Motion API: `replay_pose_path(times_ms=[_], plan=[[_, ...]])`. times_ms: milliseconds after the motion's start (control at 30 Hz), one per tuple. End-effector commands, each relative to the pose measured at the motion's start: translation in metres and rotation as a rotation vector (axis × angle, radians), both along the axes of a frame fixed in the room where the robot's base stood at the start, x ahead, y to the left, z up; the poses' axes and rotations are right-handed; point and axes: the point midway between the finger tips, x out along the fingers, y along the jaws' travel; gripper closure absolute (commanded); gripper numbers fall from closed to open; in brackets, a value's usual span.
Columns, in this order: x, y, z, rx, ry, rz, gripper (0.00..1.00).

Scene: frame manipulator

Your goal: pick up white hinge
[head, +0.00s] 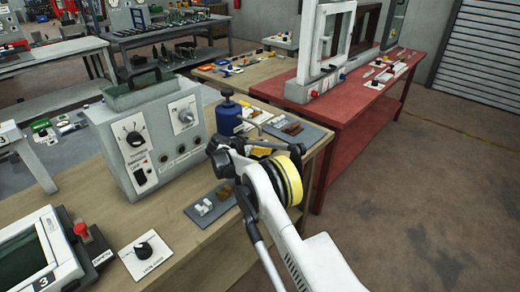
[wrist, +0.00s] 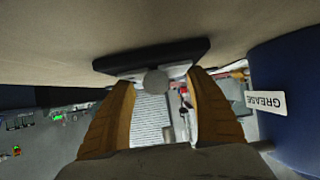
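In the wrist view, which is upside down, a small pale part with a round grey end, seemingly the white hinge (wrist: 155,81), shows at the edge of a dark tray (wrist: 150,56). My gripper (wrist: 163,82) has its two ribbed tan fingers apart, one on each side of this part. No contact is visible. In the head view my gripper (head: 262,152) is partly hidden by my arm, beside the blue grease can. A near tray (head: 198,219) holds small white parts (head: 203,207) and a brown one.
The blue grease can (wrist: 267,85) is close beside my gripper; it also shows in the head view (head: 229,118). A grey control box (head: 150,140) stands left on the bench. A far tray (head: 312,133) holds a brown part. A red table (head: 345,120) is behind.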

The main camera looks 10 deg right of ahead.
Motion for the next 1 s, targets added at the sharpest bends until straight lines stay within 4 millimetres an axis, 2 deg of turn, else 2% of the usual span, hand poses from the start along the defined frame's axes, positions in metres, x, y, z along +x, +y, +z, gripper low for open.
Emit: replay_pose_path(times_ms=[33,67,100,233,267,567,600,633,833,1000], plan=[[0.0,0.0,0.0,0.0,0.0,0.0,0.55],[0.0,0.0,0.0,0.0,0.0,0.0,0.64],[0.0,0.0,0.0,0.001,0.001,0.0,0.67],[0.0,0.0,0.0,0.001,0.0,0.0,0.67],[0.0,0.0,0.0,0.001,0.0,0.0,0.72],[0.0,0.0,0.003,0.002,0.001,-0.001,0.73],[0.0,0.0,0.006,0.002,0.001,-0.001,0.78],[0.0,0.0,0.009,0.002,0.001,-0.001,1.0],[0.0,0.0,0.038,0.001,0.0,-0.001,1.0],[-0.035,0.002,0.036,0.001,0.0,0.0,1.0]])
